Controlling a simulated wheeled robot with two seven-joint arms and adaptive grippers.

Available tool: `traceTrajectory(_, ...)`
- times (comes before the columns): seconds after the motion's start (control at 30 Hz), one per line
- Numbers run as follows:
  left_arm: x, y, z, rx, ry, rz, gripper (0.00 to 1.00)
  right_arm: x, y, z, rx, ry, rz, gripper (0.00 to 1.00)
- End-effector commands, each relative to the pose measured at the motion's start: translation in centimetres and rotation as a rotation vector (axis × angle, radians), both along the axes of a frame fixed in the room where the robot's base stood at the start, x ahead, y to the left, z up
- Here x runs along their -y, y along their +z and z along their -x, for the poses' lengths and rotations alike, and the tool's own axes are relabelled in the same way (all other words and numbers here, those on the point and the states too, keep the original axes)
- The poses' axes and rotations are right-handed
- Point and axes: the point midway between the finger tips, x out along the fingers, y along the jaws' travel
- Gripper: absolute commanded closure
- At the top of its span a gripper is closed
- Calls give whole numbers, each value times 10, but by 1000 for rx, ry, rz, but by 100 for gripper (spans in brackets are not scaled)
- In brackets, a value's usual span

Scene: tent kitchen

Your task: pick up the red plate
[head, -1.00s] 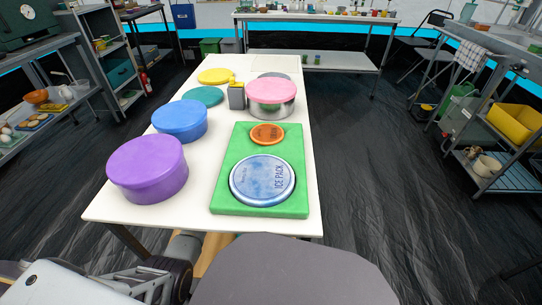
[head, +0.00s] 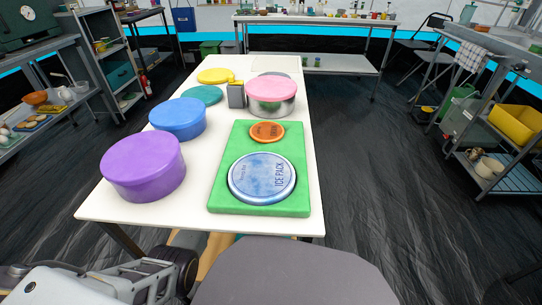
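I cannot make out a plainly red plate in the head view. The closest in colour are a small round orange-brown disc (head: 267,131), lying on a green board (head: 224,181), and a pink lid (head: 270,89) on a steel pot (head: 270,107) farther back. My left gripper (head: 160,285) shows partly at the bottom left, below the near table edge and apart from everything on the table; its fingertips are not clear. My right gripper is out of view.
A white table (head: 215,140) holds a blue ice pack (head: 262,178) on the board, purple (head: 143,167) and blue (head: 178,118) round tubs, teal (head: 203,95) and yellow (head: 215,76) discs, and a grey box (head: 236,97). Shelves stand on both sides; the dark floor right of the table is clear.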

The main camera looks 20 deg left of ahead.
Motion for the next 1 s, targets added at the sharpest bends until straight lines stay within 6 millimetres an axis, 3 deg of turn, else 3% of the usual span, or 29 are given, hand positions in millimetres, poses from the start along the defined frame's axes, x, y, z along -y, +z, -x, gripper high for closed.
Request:
traceTrajectory(0.13,0,0,0,0,0,0,91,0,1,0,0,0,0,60)
traceTrajectory(0.2,0,0,0,0,0,0,100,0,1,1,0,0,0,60)
traceTrajectory(0.73,0,1,0,0,0,0,100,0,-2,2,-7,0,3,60)
traceTrajectory(1.0,0,11,0,1,0,0,100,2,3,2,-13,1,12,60)
